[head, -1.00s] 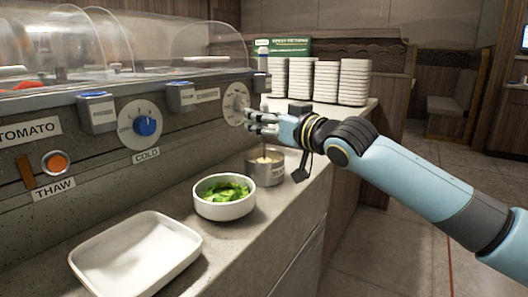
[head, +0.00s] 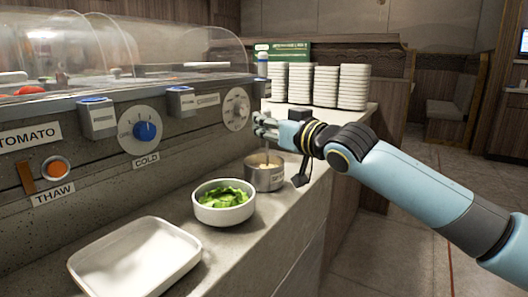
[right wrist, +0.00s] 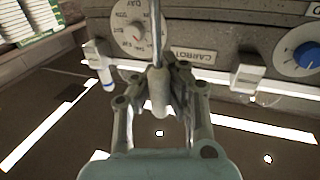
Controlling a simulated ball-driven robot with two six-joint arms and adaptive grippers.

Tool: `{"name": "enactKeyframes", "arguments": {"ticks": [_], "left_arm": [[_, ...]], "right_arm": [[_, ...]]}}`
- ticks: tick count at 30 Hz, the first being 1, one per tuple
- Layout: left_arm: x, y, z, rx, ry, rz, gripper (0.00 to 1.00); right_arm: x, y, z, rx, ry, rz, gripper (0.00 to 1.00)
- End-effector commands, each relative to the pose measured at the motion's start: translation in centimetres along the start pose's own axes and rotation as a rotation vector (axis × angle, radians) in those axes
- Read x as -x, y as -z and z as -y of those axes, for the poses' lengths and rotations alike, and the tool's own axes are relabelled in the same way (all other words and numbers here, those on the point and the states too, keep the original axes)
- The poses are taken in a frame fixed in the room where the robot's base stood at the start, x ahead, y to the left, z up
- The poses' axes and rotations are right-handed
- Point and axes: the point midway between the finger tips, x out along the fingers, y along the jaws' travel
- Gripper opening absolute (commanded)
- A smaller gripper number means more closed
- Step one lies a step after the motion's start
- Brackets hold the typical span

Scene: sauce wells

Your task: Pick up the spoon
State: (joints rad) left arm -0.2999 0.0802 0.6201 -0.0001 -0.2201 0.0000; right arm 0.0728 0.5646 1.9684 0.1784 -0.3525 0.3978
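The spoon (head: 267,155) stands in a small metal pot (head: 264,178) on the counter, its thin shaft rising toward my right gripper. My right gripper (head: 264,124) is above the pot, with its fingers drawn together at the top of the spoon. In the right wrist view the spoon's thin shaft and thicker handle end (right wrist: 158,92) lie between the fingers of the right gripper (right wrist: 166,70), which close on it. The spoon's bowl is hidden inside the pot. My left gripper is not in view.
A white bowl of green slices (head: 223,203) stands in front of the pot. An empty white tray (head: 136,258) is nearer. Stacks of white dishes (head: 313,84) stand behind. The panel with knobs (head: 146,131) runs along the left, and the counter's edge is at right.

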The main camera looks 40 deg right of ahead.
Motion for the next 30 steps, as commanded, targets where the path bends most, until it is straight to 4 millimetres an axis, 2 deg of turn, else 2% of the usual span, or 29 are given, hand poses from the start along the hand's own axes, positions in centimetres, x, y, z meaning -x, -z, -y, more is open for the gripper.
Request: {"name": "enactKeyframes", "arguments": {"ticks": [1, 9, 20, 24, 30], "left_arm": [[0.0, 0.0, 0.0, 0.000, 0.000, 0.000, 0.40], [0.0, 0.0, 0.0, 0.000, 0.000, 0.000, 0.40], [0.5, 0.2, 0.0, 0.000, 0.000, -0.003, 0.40], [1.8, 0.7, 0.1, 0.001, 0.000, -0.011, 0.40], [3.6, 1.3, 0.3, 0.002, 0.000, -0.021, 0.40]], "right_arm": [[0.0, 0.0, 0.0, 0.000, 0.000, 0.000, 0.12], [0.0, 0.0, 0.0, 0.000, 0.000, 0.000, 0.44], [0.7, 0.1, 0.0, 0.002, -0.001, 0.001, 0.44], [2.6, 0.3, 0.1, 0.004, 0.002, 0.003, 0.44], [5.7, -0.8, 0.6, 0.003, 0.001, 0.003, 0.44]]}}
